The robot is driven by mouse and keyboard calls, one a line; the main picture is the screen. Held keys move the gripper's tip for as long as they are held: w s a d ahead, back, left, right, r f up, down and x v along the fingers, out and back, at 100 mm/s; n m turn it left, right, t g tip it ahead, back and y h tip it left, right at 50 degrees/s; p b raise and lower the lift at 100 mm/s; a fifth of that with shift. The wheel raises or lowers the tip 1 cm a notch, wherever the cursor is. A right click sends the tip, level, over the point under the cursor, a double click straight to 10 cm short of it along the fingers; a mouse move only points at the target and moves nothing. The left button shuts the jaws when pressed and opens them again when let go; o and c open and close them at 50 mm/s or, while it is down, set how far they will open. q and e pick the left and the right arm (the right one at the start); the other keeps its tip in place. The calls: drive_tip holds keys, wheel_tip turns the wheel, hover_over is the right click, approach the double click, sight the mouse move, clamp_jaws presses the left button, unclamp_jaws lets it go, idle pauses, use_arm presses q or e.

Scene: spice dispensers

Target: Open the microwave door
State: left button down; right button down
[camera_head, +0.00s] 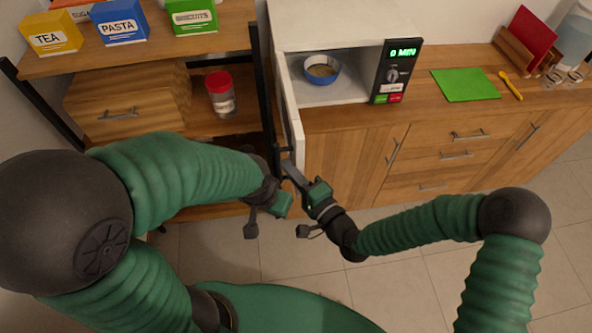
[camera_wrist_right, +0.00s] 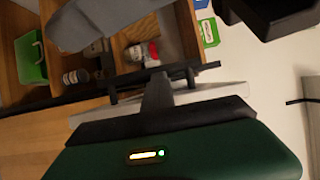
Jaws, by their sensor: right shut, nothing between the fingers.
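The white microwave (camera_head: 340,32) stands on the counter. Its door (camera_head: 291,105) is swung wide open at the left, and a blue bowl (camera_head: 321,72) of food shows inside. My right gripper (camera_head: 291,170) is shut and empty at the door's near, free edge, by the dark handle. In the right wrist view its finger (camera_wrist_right: 157,95) reaches the dark handle bar (camera_wrist_right: 165,78) along the white door (camera_wrist_right: 215,92); I cannot tell whether they touch. My left gripper (camera_head: 272,195) is just left of the right one; its fingers are not clear.
A wooden shelf with a red-lidded jar (camera_head: 220,94) and tea, pasta and biscuit boxes stands left of the door. A green mat (camera_head: 465,84) lies on the counter right of the microwave. Wooden drawers (camera_head: 455,135) are below.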

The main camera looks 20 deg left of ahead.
drive_tip(key=shift+a, duration=0.1)
idle(0.3)
drive_tip(key=p+v, duration=0.3)
drive_tip(key=v, duration=1.3)
drive_tip(key=w+d+f+m+t+h+b, duration=0.1)
drive_tip(key=w+d+m+t+h, duration=0.15)
drive_tip(key=w, duration=0.35)
drive_tip(key=w+a+p, duration=0.2)
drive_tip(key=w+a, duration=0.2)
drive_tip(key=a, duration=0.6)
drive_tip(key=shift+w+a, duration=0.2)
drive_tip(key=shift+w, duration=0.1)
